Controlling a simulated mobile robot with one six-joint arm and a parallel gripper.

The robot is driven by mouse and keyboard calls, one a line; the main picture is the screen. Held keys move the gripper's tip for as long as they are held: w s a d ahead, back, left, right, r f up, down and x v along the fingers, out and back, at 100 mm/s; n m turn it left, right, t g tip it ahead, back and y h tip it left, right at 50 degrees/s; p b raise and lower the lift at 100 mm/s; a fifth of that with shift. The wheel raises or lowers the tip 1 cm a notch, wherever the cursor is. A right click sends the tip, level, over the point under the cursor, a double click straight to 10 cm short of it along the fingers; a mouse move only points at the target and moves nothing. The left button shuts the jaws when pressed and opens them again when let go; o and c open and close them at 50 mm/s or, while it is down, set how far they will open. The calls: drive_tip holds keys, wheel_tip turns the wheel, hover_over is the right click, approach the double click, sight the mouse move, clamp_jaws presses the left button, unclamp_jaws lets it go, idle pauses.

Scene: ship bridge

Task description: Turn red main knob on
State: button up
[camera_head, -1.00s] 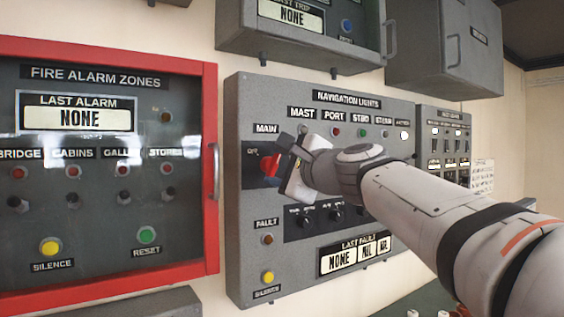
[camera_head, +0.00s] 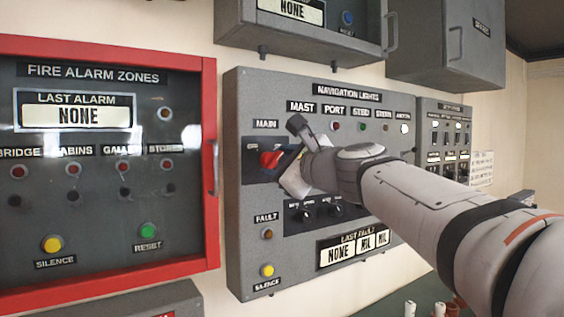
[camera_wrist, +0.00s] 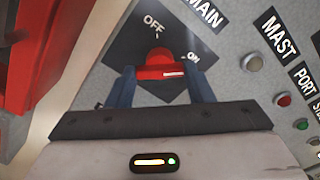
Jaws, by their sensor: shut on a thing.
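The red main knob (camera_head: 270,159) sits on a dark square plate under the MAIN label on the grey navigation lights panel (camera_head: 250,215). In the head view its red handle slants. In the wrist view the red knob (camera_wrist: 158,62) lies between my two blue fingers, with OFF printed above it and ON to its right. My gripper (camera_wrist: 161,82) is shut on the knob, one finger at each side. In the head view my gripper (camera_head: 284,160) is tilted and partly covers the plate, hiding the ON marking there. Exactly which mark the knob points to is unclear.
The red-framed fire alarm box (camera_head: 211,120) with its handle stands left of the panel. Grey boxes (camera_head: 445,45) hang above. Small black switches (camera_head: 307,215) sit just below my gripper, and indicator lamps (camera_head: 335,126) above it. A smaller panel (camera_head: 445,140) is to the right.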

drive_tip(key=o, duration=1)
drive_tip(key=b+v, duration=0.1)
drive_tip(key=v, duration=0.6)
drive_tip(key=shift+s+d, duration=0.25)
drive_tip(key=shift+s, duration=0.1)
